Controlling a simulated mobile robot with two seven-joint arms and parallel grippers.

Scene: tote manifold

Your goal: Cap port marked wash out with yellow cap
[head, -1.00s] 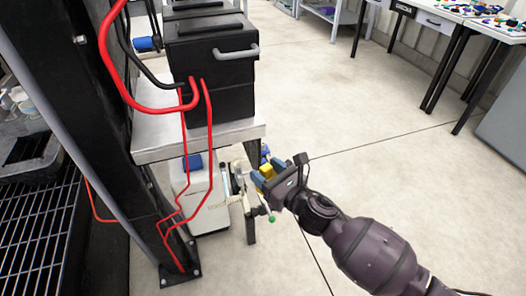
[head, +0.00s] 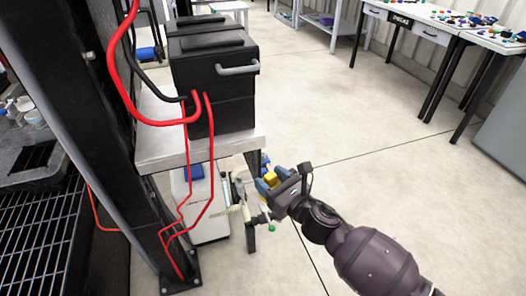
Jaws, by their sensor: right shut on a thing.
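My right gripper (head: 271,184) is shut on the yellow cap (head: 270,178), which shows between its blue-grey fingers. It is beside the pale manifold piping (head: 241,197) under the right end of the metal bench. A green-tipped handle (head: 270,226) hangs just below the gripper. The port marked wash out cannot be made out; the piping is small and partly hidden, and no label can be read. My left gripper is not in view.
A metal bench (head: 158,148) carries a black box (head: 228,90) with red hoses (head: 113,60). A black post (head: 95,130) and a grate (head: 40,235) stand at left. A white unit (head: 208,225) sits under the bench.

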